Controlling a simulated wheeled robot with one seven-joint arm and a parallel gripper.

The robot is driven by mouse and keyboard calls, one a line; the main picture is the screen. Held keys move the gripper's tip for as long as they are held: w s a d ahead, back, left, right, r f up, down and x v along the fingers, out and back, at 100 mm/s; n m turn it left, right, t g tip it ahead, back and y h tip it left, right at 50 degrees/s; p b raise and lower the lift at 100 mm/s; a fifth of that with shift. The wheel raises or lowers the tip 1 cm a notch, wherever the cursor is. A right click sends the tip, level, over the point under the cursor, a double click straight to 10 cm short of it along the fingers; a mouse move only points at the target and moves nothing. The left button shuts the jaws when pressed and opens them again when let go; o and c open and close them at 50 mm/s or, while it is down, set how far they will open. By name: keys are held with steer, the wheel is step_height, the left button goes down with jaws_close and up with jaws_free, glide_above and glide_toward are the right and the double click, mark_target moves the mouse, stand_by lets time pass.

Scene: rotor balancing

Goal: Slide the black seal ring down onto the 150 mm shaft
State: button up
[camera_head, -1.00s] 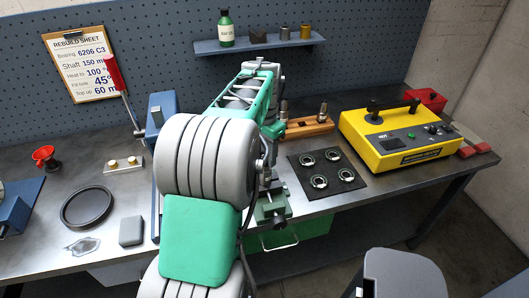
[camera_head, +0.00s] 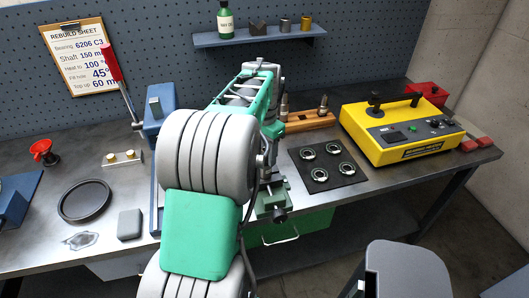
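A round black ring-shaped thing (camera_head: 84,201) lies flat at the left of the bench; I cannot tell whether it is the seal ring or a shallow dish. No shaft labelled 150 mm can be made out. Upright pieces stand in a wooden block (camera_head: 312,122) behind my arm, partly covered by it. A small green vise (camera_head: 272,203) sits at the bench's front edge, partly behind my arm. My arm fills the middle of the view and hides my gripper, and whatever it may hold.
A black mat (camera_head: 327,178) with several bearings lies right of my arm. A yellow heater box (camera_head: 402,140) stands further right. A red-handled lever press (camera_head: 160,108) is behind left. A shelf (camera_head: 262,46) hangs above.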

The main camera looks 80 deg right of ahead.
steer(key=o, duration=1.3)
steer(key=shift+c, duration=0.2)
step_height(320, 180, up, 9)
steer(key=p, duration=0.6)
steer(key=shift+r+p, duration=0.1)
steer(key=shift+p, duration=0.25)
steer(key=w+a+r+n+t+h+b, duration=0.1)
steer(key=w+a+n, duration=0.4)
steer(key=w+a, duration=0.5)
steer(key=w+a+r+n+h, duration=0.15)
steer(key=w+a+n, duration=0.45)
steer(key=w, duration=0.6)
steer(key=w+a+f+n+t+y, duration=0.1)
steer(key=a+n, duration=0.5)
steer(key=a, duration=0.9)
steer(key=w+a+f+n+t+y+b, duration=0.1)
steer(key=a+n, duration=0.5)
steer(key=a, duration=1)
steer(key=shift+w+n+t, duration=0.4)
steer(key=shift+w+t, duration=0.05)
steer(key=shift+t, duration=0.35)
